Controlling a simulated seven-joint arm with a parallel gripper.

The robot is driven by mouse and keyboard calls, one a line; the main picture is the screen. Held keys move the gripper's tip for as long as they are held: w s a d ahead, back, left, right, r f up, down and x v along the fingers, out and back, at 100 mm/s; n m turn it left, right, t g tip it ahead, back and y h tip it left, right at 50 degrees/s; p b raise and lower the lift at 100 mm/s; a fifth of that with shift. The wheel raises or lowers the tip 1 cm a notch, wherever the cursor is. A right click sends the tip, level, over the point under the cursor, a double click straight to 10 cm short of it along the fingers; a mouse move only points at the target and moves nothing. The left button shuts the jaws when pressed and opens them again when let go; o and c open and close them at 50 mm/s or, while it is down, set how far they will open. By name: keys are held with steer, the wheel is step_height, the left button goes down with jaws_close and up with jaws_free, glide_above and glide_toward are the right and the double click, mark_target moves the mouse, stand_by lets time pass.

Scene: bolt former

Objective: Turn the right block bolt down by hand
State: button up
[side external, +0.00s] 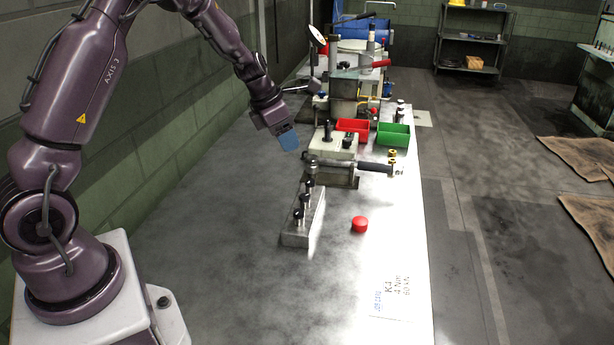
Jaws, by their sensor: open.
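My gripper (297,150) hangs above the bench, left of the bolt former, with a blue part at its tip. It is open, and nothing shows between its fingers. The pale block (346,146) of the former stands to its right, with black-topped bolts (327,131) on it. A separate grey steel block (296,238) lies nearer the camera with several black-headed pins standing in a row. Which bolt is the right block bolt I cannot tell at this size. My gripper looks apart from all bolts.
A dark-handled lever (375,167) sticks out right of the former. Red (353,126) and green (394,135) bins stand behind it. A red cap (360,224) lies on the bench (225,235). A taller press (345,85) stands further back. The bench's left side is clear.

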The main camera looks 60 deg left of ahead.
mark_target(309, 181)
steer(key=shift+n, duration=0.3)
steer(key=x, duration=1.3)
steer(key=shift+c, duration=0.2)
steer(key=c, duration=0.9)
